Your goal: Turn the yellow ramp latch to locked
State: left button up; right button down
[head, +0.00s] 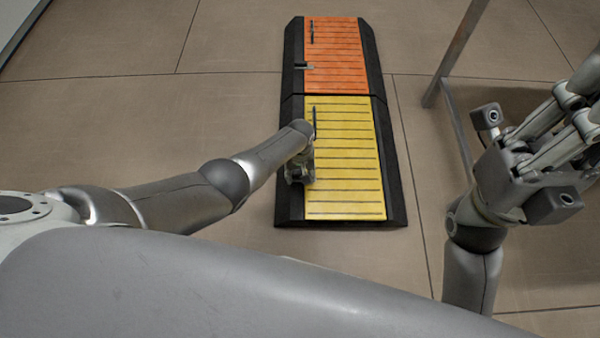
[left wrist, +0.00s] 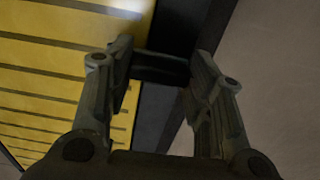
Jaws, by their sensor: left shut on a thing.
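The yellow ramp (head: 345,165) lies on the floor in the middle of the head view, with dark side edges. My left gripper (head: 300,170) is low over its left edge and hides the yellow ramp's latch there. In the left wrist view, a dark bar (left wrist: 160,68), which looks like the latch handle, spans between the two fingers of my left gripper (left wrist: 163,60). The gripper is shut on it. The yellow ramp (left wrist: 50,70) fills the left of that view. My right gripper (head: 578,110) is raised at the right edge of the head view, away from the ramp; its fingertips are not clear.
An orange ramp (head: 337,55) joins the far end of the yellow one, with its own dark latch (head: 304,66) at its left edge. A thin dark handle (head: 314,122) stands on the yellow ramp. A metal frame leg (head: 455,55) stands at right. Tiled floor is clear at left.

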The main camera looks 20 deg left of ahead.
aim_at(300, 174)
pick_arm(q)
jog(key=shift+w, duration=0.1)
jog(key=o, duration=1)
jog(key=shift+r, duration=0.15)
jog(key=shift+r, duration=5.85)
